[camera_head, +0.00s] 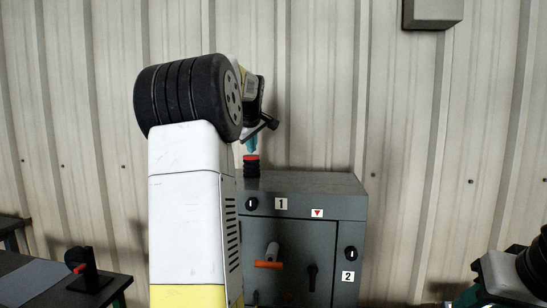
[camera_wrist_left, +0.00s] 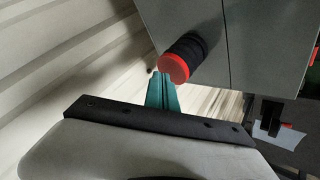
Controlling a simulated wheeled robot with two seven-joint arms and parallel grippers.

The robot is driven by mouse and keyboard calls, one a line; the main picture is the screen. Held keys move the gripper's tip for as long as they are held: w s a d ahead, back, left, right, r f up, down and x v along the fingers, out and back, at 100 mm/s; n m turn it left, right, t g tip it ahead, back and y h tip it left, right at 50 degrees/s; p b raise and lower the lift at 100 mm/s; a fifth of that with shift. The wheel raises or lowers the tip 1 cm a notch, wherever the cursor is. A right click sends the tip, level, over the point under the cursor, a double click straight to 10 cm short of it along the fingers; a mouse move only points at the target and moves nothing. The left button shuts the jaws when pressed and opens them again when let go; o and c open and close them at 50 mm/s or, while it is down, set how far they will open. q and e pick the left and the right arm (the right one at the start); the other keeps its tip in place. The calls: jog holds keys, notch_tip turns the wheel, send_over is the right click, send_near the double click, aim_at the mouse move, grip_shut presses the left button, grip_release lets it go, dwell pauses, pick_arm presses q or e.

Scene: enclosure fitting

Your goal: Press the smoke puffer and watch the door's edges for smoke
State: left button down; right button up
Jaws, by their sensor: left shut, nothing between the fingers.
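The smoke puffer (camera_head: 251,167) is a short black ribbed bellows with a red cap, standing on top of the grey enclosure (camera_head: 330,184). It also shows in the left wrist view (camera_wrist_left: 182,60), with its red cap facing my fingers. My left gripper (camera_head: 251,145) has teal fingers pointing down just above the cap; they are shut and empty. In the left wrist view the fingertips (camera_wrist_left: 162,76) are close beside the cap's edge; I cannot tell whether they touch. The enclosure's door (camera_head: 295,240) looks closed, its left part hidden by my arm. No smoke shows.
The enclosure front carries black latches (camera_head: 252,204), labels 1 and 2, a red triangle mark and an orange-based handle (camera_head: 269,264). A dark table (camera_head: 35,295) with a small black and red fixture (camera_head: 88,275) stands lower left. A ribbed wall is behind.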

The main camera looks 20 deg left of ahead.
aim_at(252, 156)
pick_arm(q)
jog(key=shift+r, duration=0.4)
jog(key=shift+r, duration=2.5)
